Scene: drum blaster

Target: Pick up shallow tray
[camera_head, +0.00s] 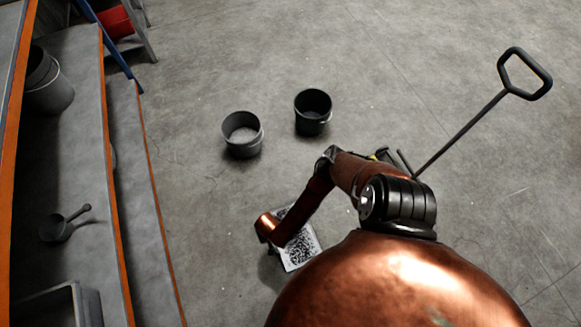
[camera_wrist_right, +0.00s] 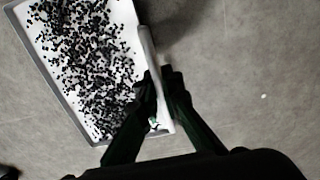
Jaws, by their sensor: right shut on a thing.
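The shallow tray (camera_wrist_right: 46,70) has a grey rim and a white floor scattered with many small black pieces. It fills the upper left of the right wrist view. My right gripper (camera_wrist_right: 161,80) is shut on the tray's right-hand wall, with a dark finger on each side. In the head view, a white patch with a dark speckled pattern, which looks like the tray (camera_head: 302,251), shows below my copper arm. The arm hides part of it, and the right fingertips are hidden there. I cannot tell whether the tray touches the floor. My left gripper is not in view.
Two dark buckets, one with pale contents (camera_head: 242,133) and one black (camera_head: 313,111), stand on the concrete floor beyond the arm. A long-handled tool (camera_head: 470,123) stands at the right. Shelves with a scoop (camera_head: 57,228) and containers line the left. Floor around the tray is mostly clear.

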